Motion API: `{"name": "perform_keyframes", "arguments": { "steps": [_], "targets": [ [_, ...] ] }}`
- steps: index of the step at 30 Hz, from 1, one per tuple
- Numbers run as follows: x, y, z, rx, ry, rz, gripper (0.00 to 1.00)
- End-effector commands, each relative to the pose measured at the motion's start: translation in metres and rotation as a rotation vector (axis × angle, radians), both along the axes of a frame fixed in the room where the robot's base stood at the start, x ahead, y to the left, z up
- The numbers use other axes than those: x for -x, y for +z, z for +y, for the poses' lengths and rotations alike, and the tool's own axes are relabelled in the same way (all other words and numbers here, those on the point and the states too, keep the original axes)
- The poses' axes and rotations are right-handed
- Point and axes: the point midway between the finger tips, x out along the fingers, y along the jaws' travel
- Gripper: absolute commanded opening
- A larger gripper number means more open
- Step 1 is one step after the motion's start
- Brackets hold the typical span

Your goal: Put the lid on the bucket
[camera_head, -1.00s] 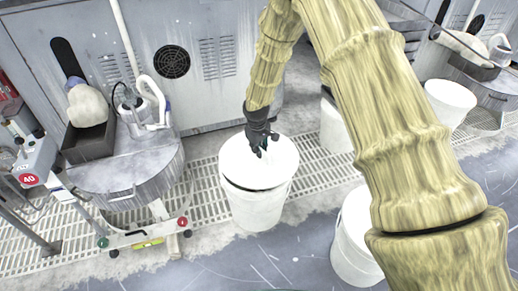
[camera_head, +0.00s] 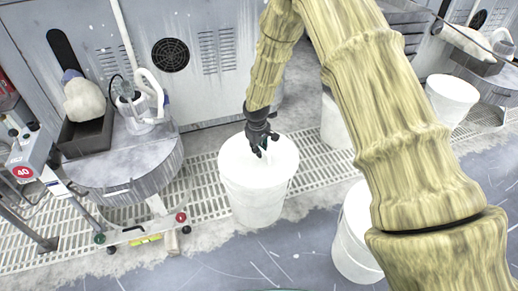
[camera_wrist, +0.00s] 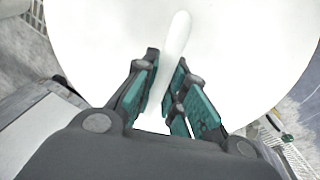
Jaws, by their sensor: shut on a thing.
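The white lid (camera_head: 279,152) lies on top of the white bucket (camera_head: 257,200) in the head view, and no dark gap shows between them along the front. The bucket stands upright on the floor. My gripper (camera_head: 258,152) is above the lid, shut on its handle. In the wrist view, the lid (camera_wrist: 240,40) fills most of the picture, and its long white handle (camera_wrist: 178,40) runs down between the two green-padded fingers of my gripper (camera_wrist: 168,95). The far rim of the bucket is hidden under the lid and gripper.
A round polishing platen (camera_head: 125,165) stands at the left. Another white bucket (camera_head: 352,240) is at the right, partly behind my arm, and one more (camera_head: 452,98) stands at the far right. Grey machine cabinets (camera_head: 215,85) line the back. Open floor (camera_head: 230,265) lies in front.

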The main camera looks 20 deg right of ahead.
Motion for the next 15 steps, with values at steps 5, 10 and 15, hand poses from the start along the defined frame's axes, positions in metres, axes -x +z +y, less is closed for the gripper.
{"name": "perform_keyframes", "arguments": {
  "steps": [5,10,15],
  "targets": [
    [-0.0002,-0.0028,0.0000,0.000,0.000,0.000,0.00],
    [-0.0003,-0.0024,0.0000,0.000,0.000,0.000,0.38],
    [-0.0001,-0.0025,0.0000,0.000,0.000,0.000,0.38]
  ]
}}
